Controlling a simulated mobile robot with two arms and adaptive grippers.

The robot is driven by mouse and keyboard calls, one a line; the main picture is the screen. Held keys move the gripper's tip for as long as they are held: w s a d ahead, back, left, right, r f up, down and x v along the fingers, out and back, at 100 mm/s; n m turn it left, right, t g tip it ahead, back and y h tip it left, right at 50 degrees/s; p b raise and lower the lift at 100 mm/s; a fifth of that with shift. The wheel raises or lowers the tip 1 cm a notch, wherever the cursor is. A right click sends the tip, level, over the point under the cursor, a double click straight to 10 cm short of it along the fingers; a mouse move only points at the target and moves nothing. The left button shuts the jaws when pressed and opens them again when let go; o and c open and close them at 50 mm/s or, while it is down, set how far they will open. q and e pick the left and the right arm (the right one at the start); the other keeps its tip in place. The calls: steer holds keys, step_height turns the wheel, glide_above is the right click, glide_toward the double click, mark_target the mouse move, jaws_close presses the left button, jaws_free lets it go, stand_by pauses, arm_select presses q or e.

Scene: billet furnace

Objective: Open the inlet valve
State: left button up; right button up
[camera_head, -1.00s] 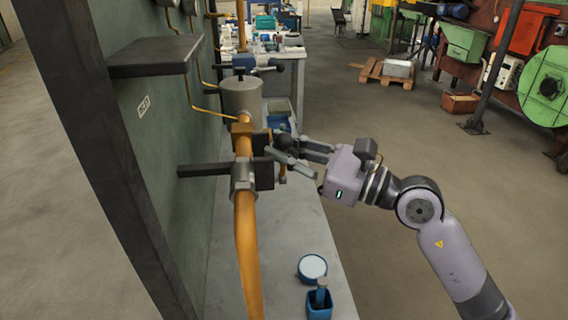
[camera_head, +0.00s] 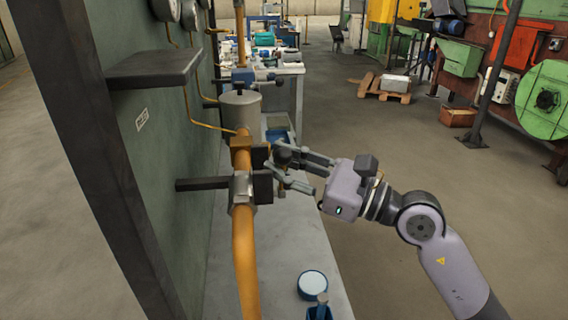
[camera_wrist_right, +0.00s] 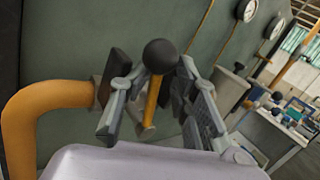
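The inlet valve sits on the yellow pipe (camera_head: 245,265) beside a green panel. Its lever shows in the right wrist view as an orange bar (camera_wrist_right: 152,103) with a black ball knob (camera_wrist_right: 160,55) on its end. In the head view the knob (camera_head: 282,156) shows small and dark, partly hidden by my fingers. My right gripper (camera_head: 284,166) is open, with its two fingers on either side of the knob and lever. In the right wrist view gaps show between the lever and both fingers (camera_wrist_right: 155,88), so it is not gripped. My left gripper is not in view.
A dark shelf (camera_head: 152,66) juts from the panel (camera_head: 190,140). A grey cylinder (camera_head: 240,108) stands behind the valve. A grey table (camera_head: 283,245) below carries a blue-rimmed round container (camera_head: 312,284). Open floor lies to the right.

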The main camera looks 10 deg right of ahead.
steer(key=shift+s+f, duration=0.1)
steer(key=shift+s, duration=0.05)
steer(key=r+v, duration=0.1)
steer(key=v, duration=0.6)
steer(key=shift+s+d+f, duration=0.15)
steer(key=shift+d+f, duration=0.3)
steer(key=shift+f, duration=0.05)
